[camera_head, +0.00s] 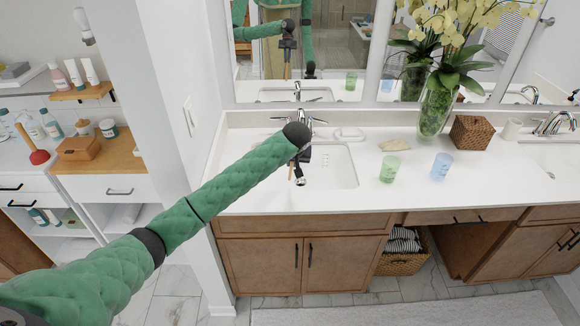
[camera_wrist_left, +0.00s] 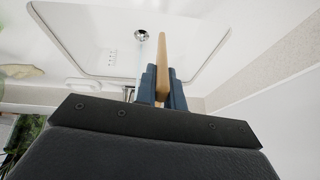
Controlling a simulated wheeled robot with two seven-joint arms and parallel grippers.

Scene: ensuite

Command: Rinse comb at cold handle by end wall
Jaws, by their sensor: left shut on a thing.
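My left gripper (camera_head: 301,160) hangs over the left sink basin (camera_head: 340,170), pointing down. In the left wrist view its blue-grey fingers (camera_wrist_left: 162,88) are shut on the comb (camera_wrist_left: 163,55), a slim tan wooden strip. In the head view only a thin piece of the comb (camera_head: 291,172) shows beside the gripper. The chrome faucet (camera_head: 305,117) stands behind the basin, partly hidden by my wrist. A pale streak lies beside the comb in the wrist view; I cannot tell if it is water. The cold handle cannot be told apart. My right gripper is not directly in view.
A green cup (camera_head: 389,169) and a blue cup (camera_head: 440,166) stand right of the basin. A soap dish (camera_head: 349,133) and a tan item (camera_head: 394,146) lie behind. A flower vase (camera_head: 436,108) and a woven box (camera_head: 472,132) stand farther right. A wall edge is at left.

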